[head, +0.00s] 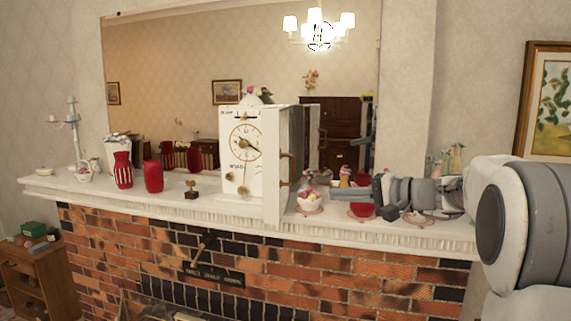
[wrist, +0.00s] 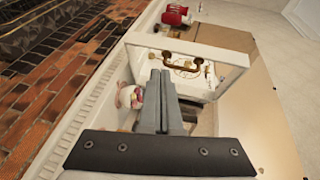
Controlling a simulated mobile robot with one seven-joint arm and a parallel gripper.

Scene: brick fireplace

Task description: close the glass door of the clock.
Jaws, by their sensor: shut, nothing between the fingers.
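The white clock (head: 240,150) stands on the mantel with its dial facing the room. Its glass door (head: 272,185) is open, swung out from the clock's right side and seen nearly edge-on. In the wrist view the door's white frame (wrist: 222,57) lies ahead, with a curved bronze handle (wrist: 174,62) on its outer face. My gripper (head: 328,189) is to the right of the door, pointing left toward it. Its fingers (wrist: 160,76) are together and empty, just short of the frame in the picture; I cannot tell whether they touch it.
A bowl of colourful items (head: 311,201) stands close by the fingers, and a red bowl (head: 361,210) is under my gripper. Red vases (head: 123,170) and a small brown ornament (head: 191,190) are left of the clock. A mirror (head: 165,65) backs the mantel (head: 200,205).

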